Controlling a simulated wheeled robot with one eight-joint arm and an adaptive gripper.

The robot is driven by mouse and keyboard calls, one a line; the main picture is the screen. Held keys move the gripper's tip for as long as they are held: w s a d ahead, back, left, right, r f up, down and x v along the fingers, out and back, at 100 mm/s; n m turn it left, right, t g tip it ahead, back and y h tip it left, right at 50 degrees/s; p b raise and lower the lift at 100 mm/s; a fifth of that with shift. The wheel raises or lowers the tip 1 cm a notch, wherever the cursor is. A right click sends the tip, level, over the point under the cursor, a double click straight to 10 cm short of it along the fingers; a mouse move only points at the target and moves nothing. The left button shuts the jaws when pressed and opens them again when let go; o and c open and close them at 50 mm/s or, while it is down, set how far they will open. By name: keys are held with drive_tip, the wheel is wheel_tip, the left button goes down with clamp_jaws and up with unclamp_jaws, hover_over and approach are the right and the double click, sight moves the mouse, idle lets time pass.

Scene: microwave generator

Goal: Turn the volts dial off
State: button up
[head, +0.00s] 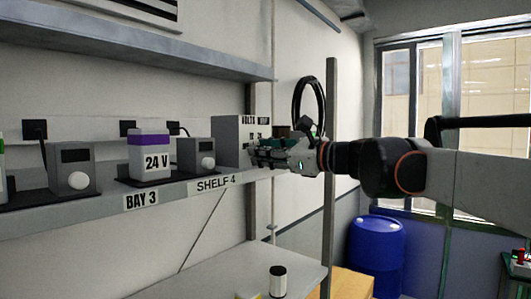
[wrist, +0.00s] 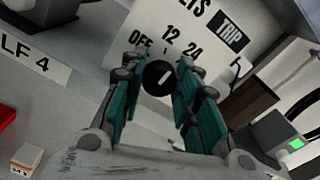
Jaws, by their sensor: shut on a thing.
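The volts dial (wrist: 158,75) is a round black knob with a white mark, on a light grey panel (wrist: 125,48) in the wrist view. OFF, 12 and 24 are printed in an arc around it. The white mark slants up and right, roughly toward 24. My gripper (wrist: 160,72) is shut on the dial, with a teal-padded finger on each side of it. In the head view my gripper (head: 270,152) is at the front of the grey box (head: 230,140) labelled VOLTS, and hides the dial.
The box stands at the right end of the shelf (head: 105,205). Left of it are a dark-screened unit with a white knob (head: 196,157) and a purple-topped 24 V block (head: 150,152). A metal post (head: 331,180) and black loop (head: 308,100) are close to my arm.

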drive_tip(key=o, duration=1.1)
drive_tip(key=shift+c, duration=0.2)
drive_tip(key=shift+m, duration=0.3)
